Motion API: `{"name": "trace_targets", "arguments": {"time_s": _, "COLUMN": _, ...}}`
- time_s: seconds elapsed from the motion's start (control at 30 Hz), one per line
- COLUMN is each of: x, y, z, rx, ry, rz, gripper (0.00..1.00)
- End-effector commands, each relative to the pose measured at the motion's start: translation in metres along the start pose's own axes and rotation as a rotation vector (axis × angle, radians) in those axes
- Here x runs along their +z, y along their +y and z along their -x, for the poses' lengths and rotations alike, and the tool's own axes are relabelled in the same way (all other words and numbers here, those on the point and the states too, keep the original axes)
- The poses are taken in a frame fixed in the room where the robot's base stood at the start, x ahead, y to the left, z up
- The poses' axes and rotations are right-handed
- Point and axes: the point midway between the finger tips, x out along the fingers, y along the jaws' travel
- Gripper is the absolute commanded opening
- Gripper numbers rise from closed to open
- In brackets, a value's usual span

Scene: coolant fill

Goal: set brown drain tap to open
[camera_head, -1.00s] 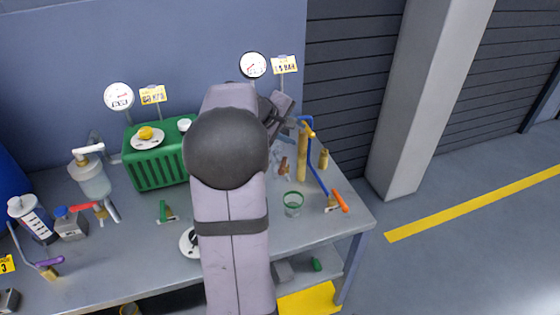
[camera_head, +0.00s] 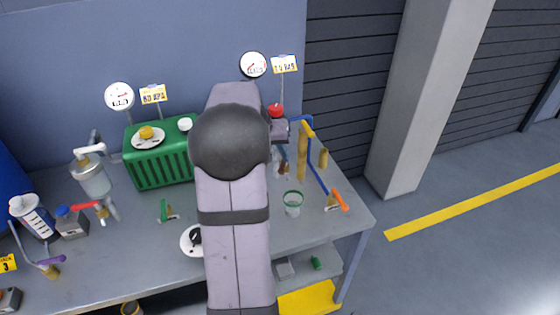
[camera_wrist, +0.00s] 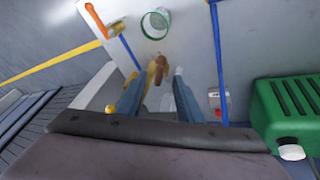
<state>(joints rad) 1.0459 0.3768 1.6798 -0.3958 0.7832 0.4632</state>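The brown drain tap (camera_wrist: 158,72) shows in the wrist view as a small brown handle near a brass fitting, low at the bench's right part. In the head view only a small part of the tap (camera_head: 285,168) shows beside my arm. My gripper (camera_wrist: 157,78) has its two fingers spread apart in the wrist view, with the brown handle appearing between their tips. I cannot tell whether either finger touches it. In the head view my arm hides most of the gripper.
A blue pipe (camera_head: 316,170) and brass upright (camera_head: 302,155) stand close on the right, with an orange-handled tap (camera_head: 340,201). A green-rimmed cup (camera_head: 293,204) stands in front. A red knob (camera_head: 275,110) is behind; the green ribbed box (camera_head: 160,168) is left.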

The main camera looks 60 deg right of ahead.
Motion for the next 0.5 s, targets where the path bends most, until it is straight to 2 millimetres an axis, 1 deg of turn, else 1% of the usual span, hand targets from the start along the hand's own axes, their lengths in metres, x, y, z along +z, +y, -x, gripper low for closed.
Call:
{"name": "trace_targets", "arguments": {"time_s": 0.1, "x": 0.0, "y": 0.001, "z": -0.016, "rx": 0.002, "ry": -0.004, "rz": 0.001, "gripper": 0.33}}
{"name": "trace_targets", "arguments": {"time_s": 0.3, "x": 0.0, "y": 0.001, "z": -0.039, "rx": 0.001, "ry": -0.003, "rz": 0.002, "gripper": 0.33}}
{"name": "trace_targets", "arguments": {"time_s": 0.5, "x": 0.0, "y": 0.0, "z": -0.05, "rx": 0.0, "ry": 0.0, "rz": 0.001, "gripper": 0.33}}
